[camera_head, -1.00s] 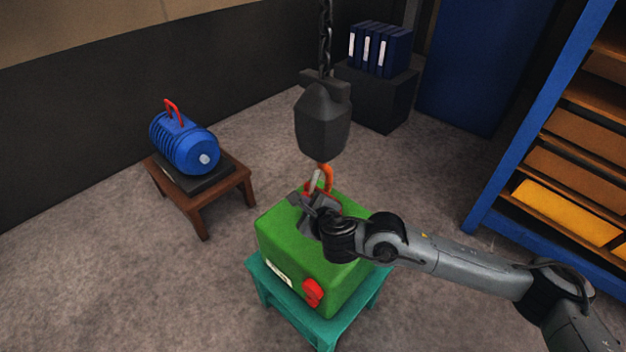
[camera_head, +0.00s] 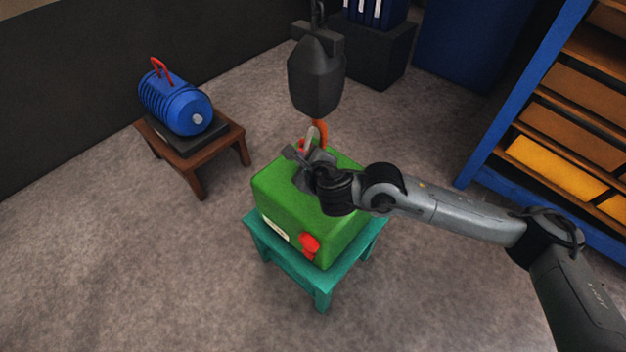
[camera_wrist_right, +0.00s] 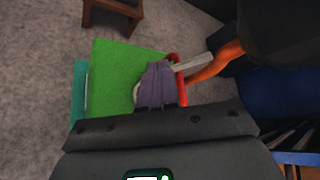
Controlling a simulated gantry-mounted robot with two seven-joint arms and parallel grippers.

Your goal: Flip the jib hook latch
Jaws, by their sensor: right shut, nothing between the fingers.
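The orange jib hook (camera_head: 321,132) hangs below a dark hook block (camera_head: 316,78), just over the green casting (camera_head: 283,196). The pale grey latch (camera_head: 311,137) lies across the hook's opening. It also shows as a pale bar (camera_wrist_right: 192,64) beside the orange hook (camera_wrist_right: 216,66) in the right wrist view. The casting's red lifting eye (camera_wrist_right: 178,72) is at the hook, right of my right gripper's (camera_wrist_right: 157,66) fingertips. That gripper is shut and empty, over the green top and close to the latch; contact cannot be told. My left gripper is out of view.
The casting sits on a teal stool (camera_head: 322,297). A blue motor (camera_head: 173,103) with a red handle stands on a brown stool (camera_head: 203,165) to the left. A blue-framed shelf (camera_head: 483,150) stands at the right. The floor between is clear.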

